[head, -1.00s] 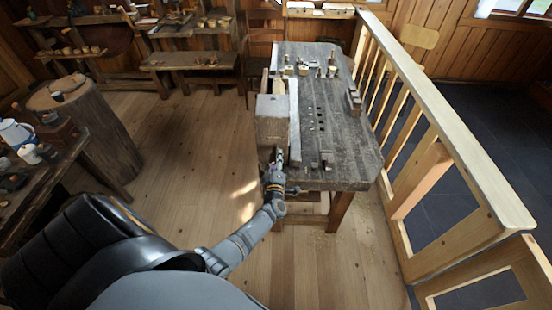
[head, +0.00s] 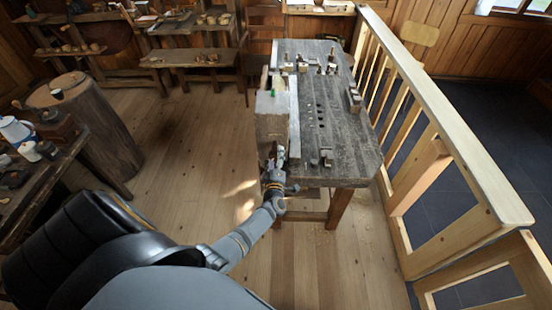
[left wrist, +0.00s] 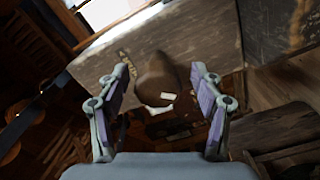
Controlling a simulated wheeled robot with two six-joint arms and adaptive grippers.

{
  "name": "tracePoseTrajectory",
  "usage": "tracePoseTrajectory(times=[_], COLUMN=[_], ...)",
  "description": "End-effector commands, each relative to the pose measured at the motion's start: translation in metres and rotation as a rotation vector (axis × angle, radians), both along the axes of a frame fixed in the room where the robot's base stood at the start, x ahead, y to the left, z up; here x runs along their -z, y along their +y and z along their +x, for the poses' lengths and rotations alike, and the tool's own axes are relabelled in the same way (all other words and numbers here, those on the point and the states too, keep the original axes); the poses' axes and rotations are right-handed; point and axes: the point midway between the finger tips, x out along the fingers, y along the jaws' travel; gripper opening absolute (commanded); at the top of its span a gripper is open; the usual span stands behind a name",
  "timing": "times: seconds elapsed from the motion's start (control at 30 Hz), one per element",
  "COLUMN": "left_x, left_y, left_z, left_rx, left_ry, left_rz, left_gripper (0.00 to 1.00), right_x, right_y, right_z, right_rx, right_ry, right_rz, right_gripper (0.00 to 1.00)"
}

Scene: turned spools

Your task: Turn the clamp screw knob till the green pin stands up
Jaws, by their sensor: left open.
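The clamp screw knob is a brown rounded knob (left wrist: 155,78) with a small pale mark on it. In the left wrist view it sits between the spread fingers of my left gripper (left wrist: 158,92), with gaps visible on both sides. My left gripper also shows in the head view (head: 273,163), at the near face of the wooden clamp block (head: 271,127) on the bench's left front. A small green spot, which looks like the green pin (head: 272,92), shows at the block's top. Its exact tilt is too small to tell. My right gripper is not in view.
The workbench (head: 335,130) has a row of dark holes and several small items. A wooden railing (head: 440,120) runs along its right. A side table with a blue-white pot (head: 14,130) and a stump (head: 100,130) stand at the left. The floor between is clear.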

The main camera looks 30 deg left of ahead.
Motion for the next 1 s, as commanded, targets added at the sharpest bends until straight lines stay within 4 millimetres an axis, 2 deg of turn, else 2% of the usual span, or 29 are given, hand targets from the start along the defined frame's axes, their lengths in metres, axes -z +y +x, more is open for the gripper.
tracePoseTrajectory(times=[0.17, 0.4, 0.6, 0.77, 1.0], left_x=[0.001, 0.001, 0.0, -0.001, 0.0], left_y=[-0.009, -0.039, -0.058, -0.063, -0.064], left_z=[-0.014, -0.064, -0.094, -0.103, -0.104], left_rx=[0.0, 0.0, 0.0, 0.0, 0.0], left_ry=[-0.001, 0.002, 0.002, 0.0, 0.0], left_rz=[-0.001, -0.002, -0.001, 0.0, 0.0], left_gripper=[0.66, 0.66, 0.66, 0.66, 0.66], right_x=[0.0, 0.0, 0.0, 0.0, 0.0], right_y=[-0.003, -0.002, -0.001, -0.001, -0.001], right_z=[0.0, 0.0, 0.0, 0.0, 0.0], right_rx=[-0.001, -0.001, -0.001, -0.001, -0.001], right_ry=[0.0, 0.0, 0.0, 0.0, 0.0], right_rz=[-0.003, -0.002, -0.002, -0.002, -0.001], right_gripper=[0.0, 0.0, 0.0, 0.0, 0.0])
